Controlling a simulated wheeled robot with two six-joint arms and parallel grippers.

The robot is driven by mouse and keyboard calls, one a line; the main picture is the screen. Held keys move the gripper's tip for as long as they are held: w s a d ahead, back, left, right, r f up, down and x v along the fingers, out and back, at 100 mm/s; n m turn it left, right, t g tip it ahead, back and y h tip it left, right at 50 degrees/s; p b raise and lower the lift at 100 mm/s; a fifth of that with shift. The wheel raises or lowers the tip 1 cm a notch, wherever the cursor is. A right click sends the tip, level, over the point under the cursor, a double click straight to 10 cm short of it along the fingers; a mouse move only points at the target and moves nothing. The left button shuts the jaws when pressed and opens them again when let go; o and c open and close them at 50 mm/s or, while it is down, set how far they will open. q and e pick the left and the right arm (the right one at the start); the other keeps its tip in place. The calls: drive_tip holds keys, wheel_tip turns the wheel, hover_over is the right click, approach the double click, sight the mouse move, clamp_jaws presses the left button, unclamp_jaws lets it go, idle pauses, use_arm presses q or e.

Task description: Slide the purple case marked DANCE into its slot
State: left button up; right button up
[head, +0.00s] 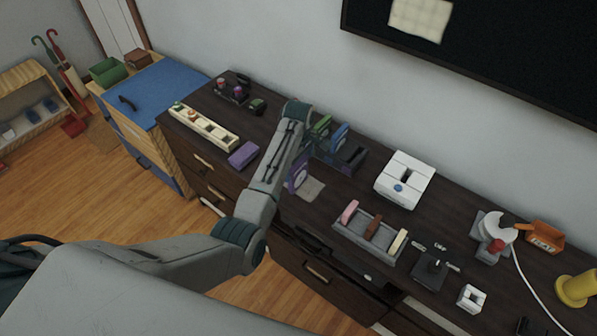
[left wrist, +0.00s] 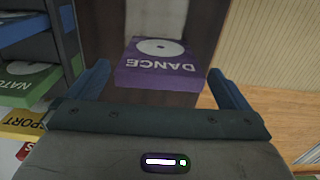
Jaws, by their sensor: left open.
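The purple case marked DANCE (left wrist: 166,70), with a pale disc on its face, is in the left wrist view between the spread fingers of my left gripper (left wrist: 160,74). The gripper is open, with a gap on both sides. The gripper is mostly hidden there. A dark rack (head: 352,157) is just right of it, with a green case (head: 320,126) and a blue case (head: 339,136). The empty slot is not clearly visible.
A light grey mat (head: 313,189) lies near the case. A purple box (head: 243,155) and a cream tray (head: 205,127) are to the left. A grey tray with coloured blocks (head: 352,237) and a white box (head: 405,179) are to the right.

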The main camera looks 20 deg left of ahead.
sight(298, 174)
use_arm(q)
drive_tip(key=shift+f, duration=1.4)
drive_tip(key=c, duration=0.9)
drive_tip(key=shift+r, duration=0.1)
